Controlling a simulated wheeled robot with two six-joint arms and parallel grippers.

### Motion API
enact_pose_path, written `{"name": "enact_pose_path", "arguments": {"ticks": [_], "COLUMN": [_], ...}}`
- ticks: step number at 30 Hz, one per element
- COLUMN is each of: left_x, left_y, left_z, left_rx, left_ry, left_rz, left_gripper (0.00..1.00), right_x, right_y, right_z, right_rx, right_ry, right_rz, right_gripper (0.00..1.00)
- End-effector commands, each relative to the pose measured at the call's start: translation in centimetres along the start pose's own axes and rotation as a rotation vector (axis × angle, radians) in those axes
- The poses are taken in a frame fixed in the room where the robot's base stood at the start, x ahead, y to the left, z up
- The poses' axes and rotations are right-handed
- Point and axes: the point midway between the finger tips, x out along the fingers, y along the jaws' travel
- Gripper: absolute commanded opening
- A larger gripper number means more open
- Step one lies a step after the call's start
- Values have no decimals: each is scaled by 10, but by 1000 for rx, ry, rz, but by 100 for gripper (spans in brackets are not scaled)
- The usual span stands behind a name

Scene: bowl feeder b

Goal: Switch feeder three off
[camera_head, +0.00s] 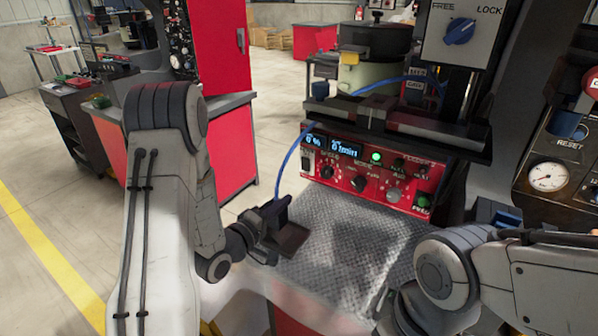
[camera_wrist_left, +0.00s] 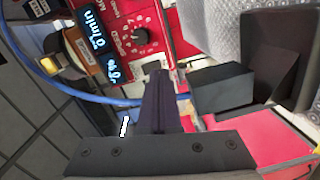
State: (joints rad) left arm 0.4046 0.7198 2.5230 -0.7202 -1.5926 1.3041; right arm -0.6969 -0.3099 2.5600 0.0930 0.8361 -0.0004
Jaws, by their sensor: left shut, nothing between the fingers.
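A red control panel (camera_head: 340,180) is at the front of the machine, with two lit blue displays (camera_head: 345,146), a lit green light (camera_head: 376,156), several knobs and a rocker switch (camera_head: 307,160) at its left end. A feeder number is too small to read. My left gripper (camera_head: 284,203) is shut and empty, left of and below the panel, apart from it. In the left wrist view, its shut fingers (camera_wrist_left: 160,80) point towards the panel's left end, where the displays (camera_wrist_left: 95,42) and the speed knob (camera_wrist_left: 141,36) show. My right gripper is not visible; only its arm shows.
A blue cable (camera_head: 285,160) hangs left of the panel and passes behind my left fingers (camera_wrist_left: 115,101). A grey textured plate (camera_head: 345,235) lies below the panel. A gauge box (camera_head: 548,178) stands at the right. A LOCK knob (camera_head: 459,31) is above.

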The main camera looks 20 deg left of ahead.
Motion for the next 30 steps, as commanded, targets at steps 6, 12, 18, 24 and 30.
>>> {"name": "enact_pose_path", "arguments": {"ticks": [6,12,18,24,30], "left_x": [-21,-26,-25,-13,24], "left_y": [3,5,5,9,17], "left_z": [-24,-28,-28,-28,-30], "left_rx": [-171,-202,-199,-196,-195], "left_ry": [64,74,73,69,67], "left_rz": [143,173,172,172,174], "left_gripper": [0,0,0,0,0], "right_x": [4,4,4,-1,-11], "right_y": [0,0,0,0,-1], "right_z": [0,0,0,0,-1], "right_rx": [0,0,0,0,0], "right_ry": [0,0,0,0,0], "right_rz": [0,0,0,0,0], "right_gripper": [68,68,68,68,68]}}
